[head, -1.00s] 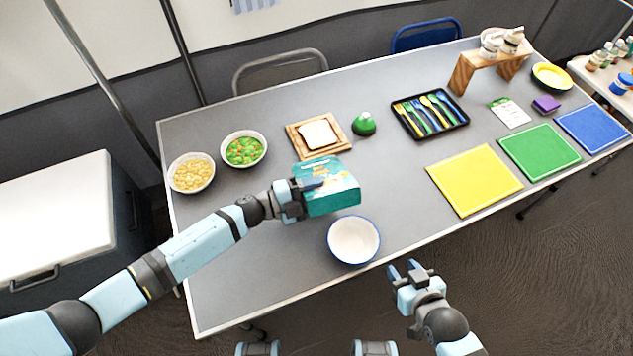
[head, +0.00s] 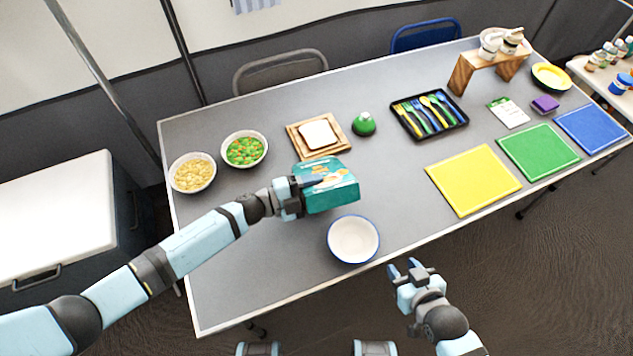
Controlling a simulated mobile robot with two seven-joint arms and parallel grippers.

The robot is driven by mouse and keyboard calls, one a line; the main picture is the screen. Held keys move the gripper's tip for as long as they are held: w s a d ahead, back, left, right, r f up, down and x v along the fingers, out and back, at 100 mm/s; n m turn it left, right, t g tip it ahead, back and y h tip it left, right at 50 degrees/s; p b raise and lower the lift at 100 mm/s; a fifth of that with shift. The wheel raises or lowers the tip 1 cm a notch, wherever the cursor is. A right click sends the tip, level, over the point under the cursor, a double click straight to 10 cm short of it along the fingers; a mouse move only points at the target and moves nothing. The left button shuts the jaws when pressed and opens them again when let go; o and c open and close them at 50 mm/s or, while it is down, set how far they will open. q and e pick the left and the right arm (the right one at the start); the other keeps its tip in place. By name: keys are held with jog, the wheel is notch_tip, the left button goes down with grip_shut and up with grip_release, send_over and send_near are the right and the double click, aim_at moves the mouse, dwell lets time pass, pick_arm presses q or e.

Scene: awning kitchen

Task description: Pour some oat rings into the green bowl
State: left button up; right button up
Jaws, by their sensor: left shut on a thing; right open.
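My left gripper (head: 312,186) is shut on a teal box (head: 335,198) with a food picture on it. It holds the box over the table, behind and slightly left of a white bowl with a blue rim (head: 353,240). That bowl looks empty and stands near the table's front edge. I see no bowl that is plainly green; one white bowl (head: 244,150) holds green and orange pieces. Whether the box holds oat rings cannot be read. My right gripper (head: 407,268) is open and empty, in front of the table edge, right of the blue-rimmed bowl.
A bowl of pale yellow pieces (head: 192,173) stands at the left. Behind the box are bread on a wooden board (head: 319,135) and a green-topped object (head: 364,124). A cutlery tray (head: 430,115) and yellow mat (head: 473,181) lie right. The table's front left is clear.

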pick_arm(q)
jog(key=shift+w+a+r+n+p, duration=0.1)
jog(key=shift+w+r+n+p, duration=0.25)
jog(key=shift+n+p, duration=0.2)
dwell(0.9)
